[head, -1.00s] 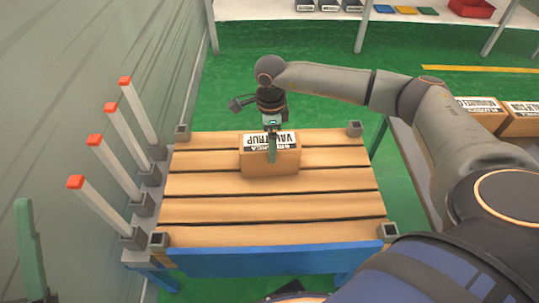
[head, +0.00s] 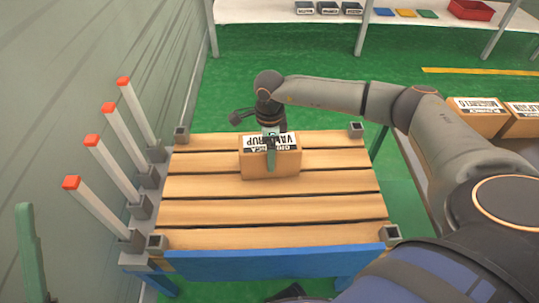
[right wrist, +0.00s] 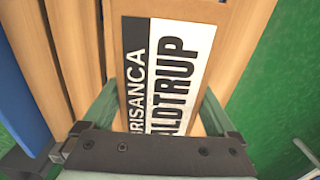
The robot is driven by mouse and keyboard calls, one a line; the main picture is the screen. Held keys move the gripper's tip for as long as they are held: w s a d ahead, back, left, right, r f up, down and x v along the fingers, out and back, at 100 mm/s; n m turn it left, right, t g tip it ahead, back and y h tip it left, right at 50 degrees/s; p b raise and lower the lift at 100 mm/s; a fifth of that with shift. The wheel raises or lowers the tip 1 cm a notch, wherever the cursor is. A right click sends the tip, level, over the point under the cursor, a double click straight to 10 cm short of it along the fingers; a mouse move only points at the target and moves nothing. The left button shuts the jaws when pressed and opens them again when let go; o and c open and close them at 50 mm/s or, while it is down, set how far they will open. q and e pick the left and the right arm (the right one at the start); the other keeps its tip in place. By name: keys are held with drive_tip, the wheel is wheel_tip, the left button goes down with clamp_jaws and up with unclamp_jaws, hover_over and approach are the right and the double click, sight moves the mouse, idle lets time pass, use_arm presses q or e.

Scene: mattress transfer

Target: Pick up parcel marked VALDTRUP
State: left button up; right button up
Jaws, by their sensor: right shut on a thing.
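The parcel marked VALDTRUP (head: 287,167) is a brown cardboard box with a black and white label on top. It sits on the slatted wooden platform (head: 210,209), towards its far side. My right gripper (head: 271,152) reaches it from above and is shut on it, with one green finger against its near face. In the right wrist view the parcel (right wrist: 225,40) lies between the green fingers, its label partly hidden by the gripper. My left gripper (head: 32,250) shows only as a green finger at the left edge, away from the platform; its opening is not visible.
White posts with red tops (head: 122,122) line the platform's left side. A blue rail (head: 275,262) runs along its near edge. More labelled parcels (head: 478,118) stand at the right. A white shelf (head: 270,12) with trays is at the back. Near slats are clear.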

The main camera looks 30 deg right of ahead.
drive_tip(key=c, duration=0.6)
drive_tip(key=shift+r, duration=0.15)
